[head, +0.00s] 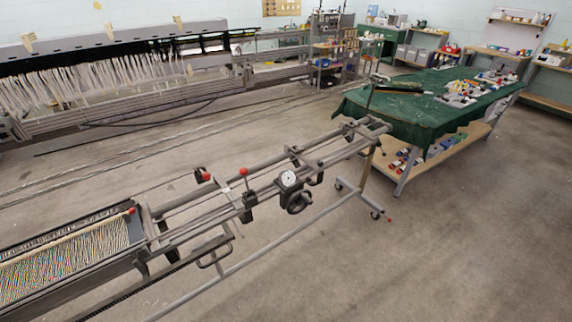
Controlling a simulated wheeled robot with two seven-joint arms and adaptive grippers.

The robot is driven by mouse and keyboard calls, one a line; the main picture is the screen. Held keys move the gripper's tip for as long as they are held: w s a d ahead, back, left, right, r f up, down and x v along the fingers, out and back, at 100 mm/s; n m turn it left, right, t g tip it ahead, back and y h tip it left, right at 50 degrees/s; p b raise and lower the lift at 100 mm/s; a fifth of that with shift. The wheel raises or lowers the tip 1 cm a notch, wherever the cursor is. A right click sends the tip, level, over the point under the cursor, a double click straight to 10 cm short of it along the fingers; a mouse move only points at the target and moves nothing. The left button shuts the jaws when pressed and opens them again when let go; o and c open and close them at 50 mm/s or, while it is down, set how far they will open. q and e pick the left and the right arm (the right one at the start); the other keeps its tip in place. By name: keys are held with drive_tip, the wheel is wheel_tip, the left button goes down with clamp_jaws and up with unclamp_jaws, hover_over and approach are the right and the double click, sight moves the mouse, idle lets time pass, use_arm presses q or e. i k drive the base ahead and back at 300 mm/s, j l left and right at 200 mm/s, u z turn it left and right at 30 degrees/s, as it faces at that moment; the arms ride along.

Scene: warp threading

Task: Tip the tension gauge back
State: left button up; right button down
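A round white dial with a dark rim, which looks like the tension gauge (288,179), sits on the long grey metal frame (330,158) near the middle of the head view. Its face is toward me, and its exact tilt is too small to tell. A dark handwheel (299,202) is just below it. A red-knobbed lever (245,187) stands to its left on the same frame. Neither of my grippers shows in the head view.
Threads in a tray-like section (60,268) lie at the lower left. A table with a green cloth (405,115) stands beyond the frame's far end. A long machine with white strands (90,80) runs along the back left. Concrete floor (440,250) is clear at the right.

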sight(284, 175)
drive_tip(key=i+l+u, duration=0.1)
drive_tip(key=i+l, duration=0.2)
drive_tip(key=i+l+u, duration=0.1)
drive_tip(key=i+l, duration=0.15)
drive_tip(key=l, duration=0.15)
drive_tip(key=i+l+u, duration=0.1)
drive_tip(key=i+l, duration=0.15)
drive_tip(key=i+l+u, duration=0.1)
drive_tip(key=i+l, duration=0.15)
drive_tip(key=l, duration=0.25)
